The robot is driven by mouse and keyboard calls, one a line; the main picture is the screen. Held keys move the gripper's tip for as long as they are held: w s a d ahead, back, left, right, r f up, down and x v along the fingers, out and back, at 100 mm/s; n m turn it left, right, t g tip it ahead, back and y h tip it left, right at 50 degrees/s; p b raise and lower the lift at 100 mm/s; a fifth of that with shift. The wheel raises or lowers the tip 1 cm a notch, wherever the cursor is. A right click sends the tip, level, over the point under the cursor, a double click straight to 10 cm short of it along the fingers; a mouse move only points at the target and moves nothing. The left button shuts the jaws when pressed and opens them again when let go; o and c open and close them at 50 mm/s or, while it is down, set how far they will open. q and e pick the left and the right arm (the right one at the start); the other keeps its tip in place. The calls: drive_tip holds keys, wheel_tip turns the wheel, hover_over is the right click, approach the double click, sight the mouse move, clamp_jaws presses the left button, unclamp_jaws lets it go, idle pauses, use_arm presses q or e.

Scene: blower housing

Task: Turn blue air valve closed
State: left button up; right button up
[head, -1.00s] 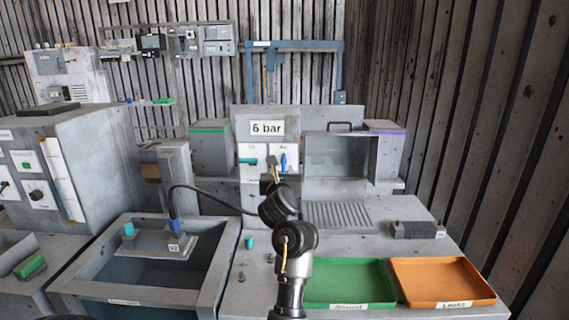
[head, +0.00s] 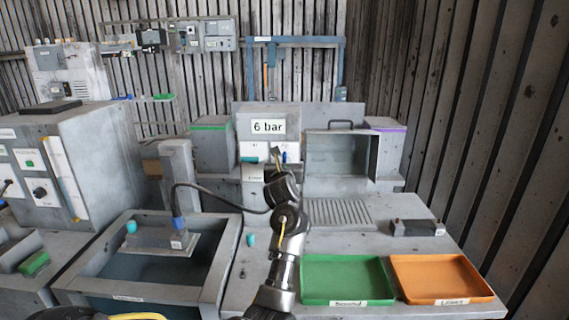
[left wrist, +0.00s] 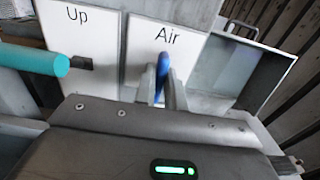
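The blue air valve handle (left wrist: 161,68) stands nearly upright in front of the white panel marked "Air" in the left wrist view. In the head view only a small part of the blue valve handle (head: 285,157) shows behind my arm. My left gripper (left wrist: 161,82) has its two grey fingers on either side of the handle, close to it. Whether they press on it cannot be told. In the head view my left gripper (head: 277,160) is at the panel under the "6 bar" sign, largely hidden by its own wrist. My right gripper is not in view.
A teal lever (left wrist: 35,60) marked "Up" sticks out left of the valve, near my gripper. An open grey box (head: 340,155) stands to the right. A green tray (head: 347,299) and an orange tray (head: 442,297) lie in front. A black cable (head: 215,207) hangs at left.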

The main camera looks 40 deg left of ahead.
use_arm(q)
clamp_jaws()
drive_tip(key=m, duration=0.6)
drive_tip(key=m+p, duration=0.1)
drive_tip(key=m, duration=1)
drive_tip(key=shift+w+d+f+m, duration=0.2)
drive_tip(key=shift+d+f+m, duration=0.1)
drive_tip(key=shift+f+m, duration=0.1)
idle(0.4)
drive_tip(key=o, duration=0.7)
unclamp_jaws()
